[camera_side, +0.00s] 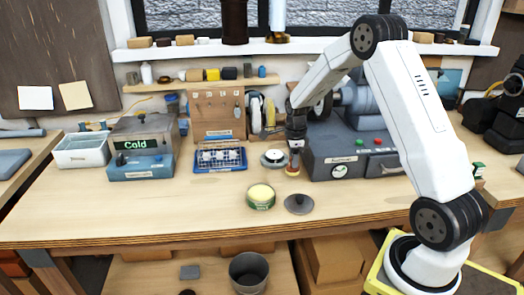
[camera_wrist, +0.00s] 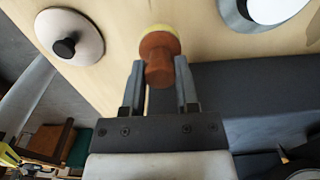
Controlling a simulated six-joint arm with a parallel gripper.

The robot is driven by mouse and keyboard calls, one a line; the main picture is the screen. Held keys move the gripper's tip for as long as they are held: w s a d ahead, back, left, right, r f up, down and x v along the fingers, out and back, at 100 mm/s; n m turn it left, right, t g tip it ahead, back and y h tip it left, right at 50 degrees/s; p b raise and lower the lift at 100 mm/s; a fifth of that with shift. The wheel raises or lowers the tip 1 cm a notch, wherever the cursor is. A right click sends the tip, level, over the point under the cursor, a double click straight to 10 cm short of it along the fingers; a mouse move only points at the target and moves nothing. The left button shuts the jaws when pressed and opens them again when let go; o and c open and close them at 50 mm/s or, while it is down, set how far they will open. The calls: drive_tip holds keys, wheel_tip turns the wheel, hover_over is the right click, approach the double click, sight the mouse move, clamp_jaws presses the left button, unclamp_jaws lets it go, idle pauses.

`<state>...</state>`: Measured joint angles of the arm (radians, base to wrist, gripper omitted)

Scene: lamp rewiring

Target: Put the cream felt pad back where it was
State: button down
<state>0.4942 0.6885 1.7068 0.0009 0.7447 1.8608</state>
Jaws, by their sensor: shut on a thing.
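My gripper (camera_side: 294,160) is low over the bench, in front of the grey machine. In the wrist view my gripper (camera_wrist: 160,72) is shut on a brown wooden knob-like handle. A cream-yellow round pad (camera_wrist: 160,30) sits at the far end of this handle; I take it for the cream felt pad. In the side view the pad (camera_side: 292,174) is small, at or just above the bench top; I cannot tell whether it touches. A round green tin (camera_side: 261,204) with a pale cream top stands on the bench, in front and to the left.
A dark grey lid with a black knob (camera_side: 299,203) lies right of the tin; it also shows in the wrist view (camera_wrist: 85,45). A round dish (camera_side: 273,158) is just left of my gripper. The grey machine (camera_side: 350,155) stands close on the right. The front-left bench is clear.

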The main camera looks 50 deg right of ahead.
drive_tip(key=shift+f, duration=1.5)
drive_tip(key=shift+f, duration=0.1)
drive_tip(key=shift+c, duration=1.8)
unclamp_jaws()
wheel_tip(320, 180, up, 12)
drive_tip(key=shift+r, duration=0.15)
drive_tip(key=shift+a, duration=0.1)
